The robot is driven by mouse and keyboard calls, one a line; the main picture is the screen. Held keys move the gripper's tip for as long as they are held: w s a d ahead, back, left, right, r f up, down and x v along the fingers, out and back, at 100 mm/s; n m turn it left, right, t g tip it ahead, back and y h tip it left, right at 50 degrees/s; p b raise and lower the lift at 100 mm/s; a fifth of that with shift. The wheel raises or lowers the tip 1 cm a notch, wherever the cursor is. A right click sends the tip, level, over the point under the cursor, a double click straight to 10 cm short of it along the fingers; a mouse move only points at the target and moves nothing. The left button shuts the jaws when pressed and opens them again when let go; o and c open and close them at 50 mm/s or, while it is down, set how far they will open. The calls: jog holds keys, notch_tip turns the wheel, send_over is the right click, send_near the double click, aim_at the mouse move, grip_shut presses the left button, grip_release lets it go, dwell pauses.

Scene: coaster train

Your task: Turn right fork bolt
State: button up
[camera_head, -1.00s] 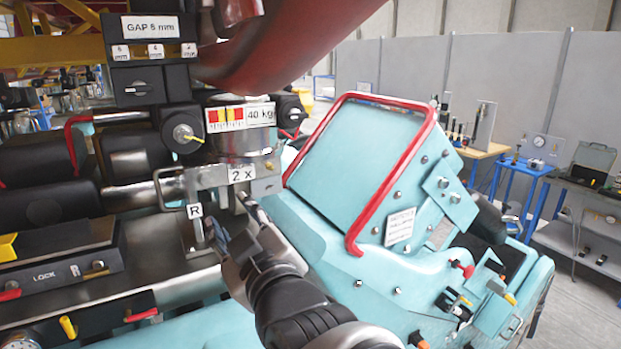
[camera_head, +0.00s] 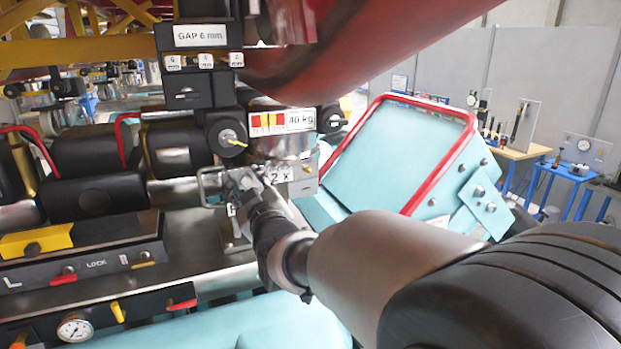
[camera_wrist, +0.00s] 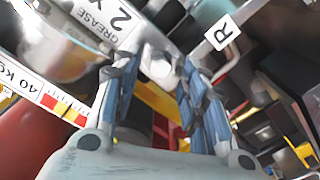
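The grey metal fork block with a "2 X" label (camera_head: 302,187) sits under the cylinder with the 40 kg label. In the wrist view a round silver bolt head (camera_wrist: 160,69) lies between the "2 X GREASE" plate and the "R" tag (camera_wrist: 222,33). My gripper (camera_wrist: 163,66) has its blue-padded fingers apart, one on each side of the bolt head; I cannot tell whether they touch it. In the head view my gripper (camera_head: 240,183) is at the front of the fork block and hides the bolt and part of the label.
A bent metal handle (camera_head: 209,185) is close left of my gripper. A black knob (camera_head: 228,137) sits just above. A red-railed turquoise housing (camera_head: 395,150) stands to the right. A large red tube (camera_head: 350,50) hangs overhead.

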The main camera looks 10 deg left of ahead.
jog(key=shift+w+a, duration=0.25)
jog(key=shift+w, duration=0.05)
grip_shut()
dwell(0.5)
